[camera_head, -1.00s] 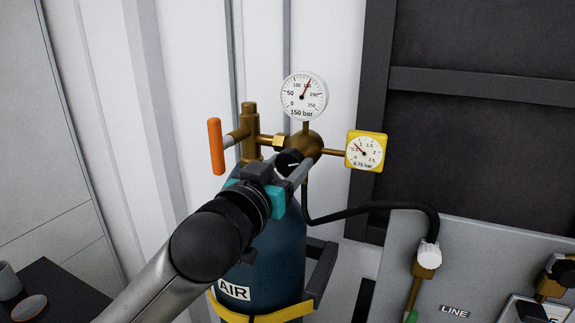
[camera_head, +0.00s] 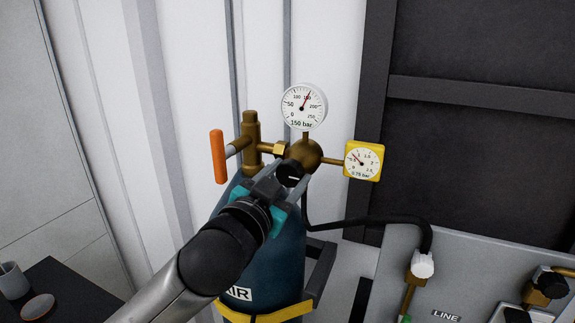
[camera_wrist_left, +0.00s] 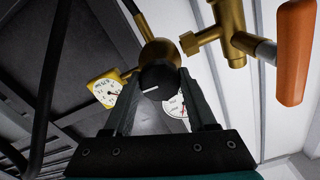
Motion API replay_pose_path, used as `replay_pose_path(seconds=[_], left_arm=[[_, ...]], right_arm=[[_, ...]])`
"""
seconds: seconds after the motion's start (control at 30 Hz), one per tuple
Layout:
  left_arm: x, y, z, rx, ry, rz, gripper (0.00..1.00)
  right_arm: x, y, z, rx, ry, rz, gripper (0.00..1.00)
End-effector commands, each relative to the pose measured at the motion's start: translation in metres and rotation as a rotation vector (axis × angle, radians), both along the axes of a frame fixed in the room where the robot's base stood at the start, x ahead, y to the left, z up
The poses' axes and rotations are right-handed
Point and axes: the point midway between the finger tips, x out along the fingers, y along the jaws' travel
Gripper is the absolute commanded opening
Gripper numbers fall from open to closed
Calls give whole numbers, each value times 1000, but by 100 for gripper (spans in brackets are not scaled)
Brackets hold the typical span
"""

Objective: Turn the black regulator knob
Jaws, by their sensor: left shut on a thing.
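The black regulator knob (camera_head: 290,173) with a white mark sits on the front of the brass regulator body (camera_head: 308,152), above the blue AIR cylinder (camera_head: 282,265). My left gripper (camera_head: 288,180) reaches it from the front and is shut on the knob. In the left wrist view the knob (camera_wrist_left: 158,80) lies between the tips of the two fingers (camera_wrist_left: 159,87), its white mark near level and slightly tilted. The white round gauge (camera_head: 304,106) reads 150 bar. The yellow square gauge (camera_head: 364,161) reads about 0.75 bar. My right gripper is not in view.
An orange-handled valve (camera_head: 217,157) stands close left of the regulator. A yellow strap (camera_head: 265,315) rings the cylinder. A dark table (camera_head: 65,290) with a cup is at lower left.

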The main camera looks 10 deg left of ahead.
Motion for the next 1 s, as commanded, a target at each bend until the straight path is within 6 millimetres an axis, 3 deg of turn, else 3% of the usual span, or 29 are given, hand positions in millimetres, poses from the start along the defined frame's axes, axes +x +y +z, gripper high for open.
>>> replay_pose_path(seconds=[0.2,0.5,1.0], left_arm=[[0,0,2,159,-30,0,1],[0,0,2,296,-59,0,1],[0,0,1,334,-68,0,1]], right_arm=[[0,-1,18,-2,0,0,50],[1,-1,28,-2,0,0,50],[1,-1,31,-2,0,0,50]])
